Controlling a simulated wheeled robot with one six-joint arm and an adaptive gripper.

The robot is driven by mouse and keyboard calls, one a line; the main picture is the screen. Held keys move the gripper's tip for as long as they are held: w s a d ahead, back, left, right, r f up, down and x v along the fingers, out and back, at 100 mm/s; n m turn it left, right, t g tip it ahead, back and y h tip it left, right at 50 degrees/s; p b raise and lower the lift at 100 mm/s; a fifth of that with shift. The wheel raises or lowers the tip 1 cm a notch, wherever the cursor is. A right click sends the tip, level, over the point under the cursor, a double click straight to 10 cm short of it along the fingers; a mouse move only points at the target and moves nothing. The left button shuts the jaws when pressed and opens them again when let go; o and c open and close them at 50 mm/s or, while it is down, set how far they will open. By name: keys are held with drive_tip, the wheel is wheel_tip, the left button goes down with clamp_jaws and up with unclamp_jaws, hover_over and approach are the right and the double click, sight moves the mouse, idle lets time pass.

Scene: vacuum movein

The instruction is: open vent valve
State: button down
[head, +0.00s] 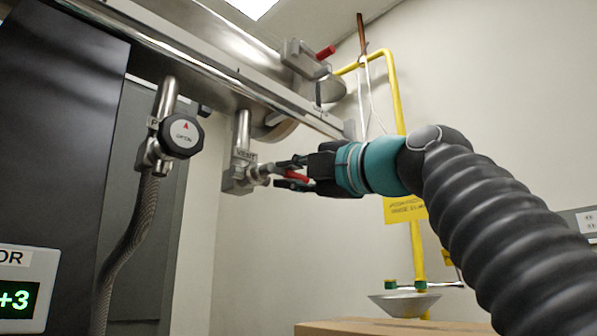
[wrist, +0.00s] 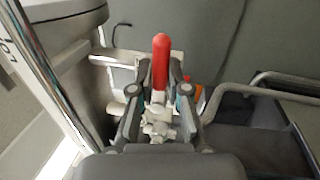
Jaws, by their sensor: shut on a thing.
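The vent valve (head: 240,173) is a metal body under the chamber, on a short vertical pipe, with a label above it. Its red lever handle (head: 297,177) points right, toward my gripper (head: 281,173). My gripper reaches in from the right and is shut on the red handle, with one finger above and one below it in the head view. In the wrist view the red handle (wrist: 160,62) stands upright between the fingers of my gripper (wrist: 158,88), and the metal valve parts (wrist: 158,125) show below it. The fingers hide part of the handle.
A black round knob (head: 181,136) on a pipe with a braided hose (head: 128,235) hangs to the left. Another red-handled fitting (head: 325,52) sits higher on the chamber. A yellow pipe (head: 397,100) and a bowl (head: 404,302) stand behind my arm. A cardboard-coloured surface (head: 390,327) lies below.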

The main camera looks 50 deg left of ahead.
drive_tip(key=shift+w+a+f, duration=0.1)
drive_tip(key=c, duration=1.2)
unclamp_jaws()
drive_tip(key=shift+o, duration=0.2)
drive_tip(key=shift+d, duration=0.85)
drive_tip(key=d+f, duration=0.2)
drive_tip(key=d, duration=0.8)
drive_tip(key=shift+w+f, duration=0.15)
